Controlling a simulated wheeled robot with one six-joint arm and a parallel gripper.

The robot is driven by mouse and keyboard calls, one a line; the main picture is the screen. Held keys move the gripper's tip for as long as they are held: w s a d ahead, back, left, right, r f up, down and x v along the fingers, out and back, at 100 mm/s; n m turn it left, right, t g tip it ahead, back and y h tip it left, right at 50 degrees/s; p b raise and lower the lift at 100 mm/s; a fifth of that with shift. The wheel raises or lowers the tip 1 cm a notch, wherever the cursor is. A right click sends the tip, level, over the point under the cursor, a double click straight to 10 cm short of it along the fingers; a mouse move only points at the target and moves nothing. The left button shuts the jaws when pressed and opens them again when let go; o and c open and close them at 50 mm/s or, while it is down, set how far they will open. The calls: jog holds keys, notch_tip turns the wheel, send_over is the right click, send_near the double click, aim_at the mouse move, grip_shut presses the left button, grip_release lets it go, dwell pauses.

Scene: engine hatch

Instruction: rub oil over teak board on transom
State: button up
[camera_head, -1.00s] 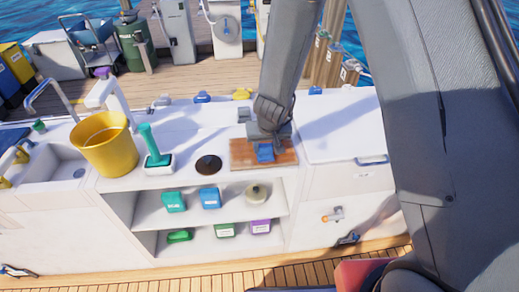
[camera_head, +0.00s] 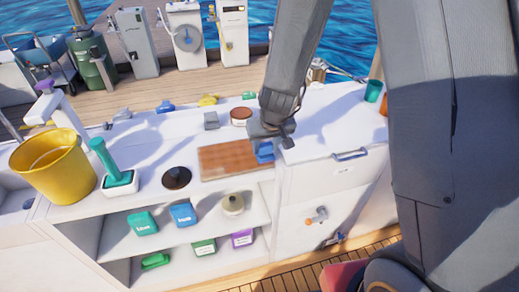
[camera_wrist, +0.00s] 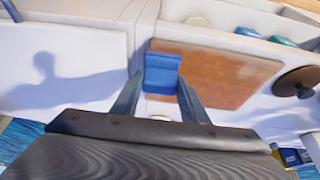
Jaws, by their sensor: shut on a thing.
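The teak board (camera_head: 222,162) lies flat on the white counter, reddish brown with some uneven tone. My gripper (camera_head: 268,138) is over its right end, shut on a blue pad (camera_head: 264,152). The wrist view shows the pad (camera_wrist: 162,80) between my two fingers (camera_wrist: 158,100), at the left edge of the board (camera_wrist: 225,75). The pad appears to rest on the board, but its underside is hidden. A round tin with a brown top (camera_head: 241,115) stands behind the board; I cannot tell what it holds.
A dark round disc (camera_head: 176,178) lies left of the board. A green-handled tool (camera_head: 108,160) stands in a white holder, beside a yellow bucket (camera_head: 52,165). A grey block (camera_head: 211,121) sits behind the board. Shelves below hold several containers. The counter right of the board is mostly clear.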

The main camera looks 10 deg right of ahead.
aim_at(271, 143)
jog(key=shift+w+d+f+b, duration=0.15)
jog(key=shift+d+b, duration=0.35)
jog(key=shift+d, duration=0.35)
jog(key=shift+d+r, duration=0.3)
notch_tip(271, 143, up, 2)
jog(key=shift+a+r+p, duration=0.1)
jog(key=shift+a+p, duration=0.05)
jog(key=shift+p, duration=0.85)
notch_tip(271, 143, up, 6)
jog(key=p, duration=0.6)
jog(key=shift+f+p, duration=0.25)
jog(key=shift+p, duration=0.1)
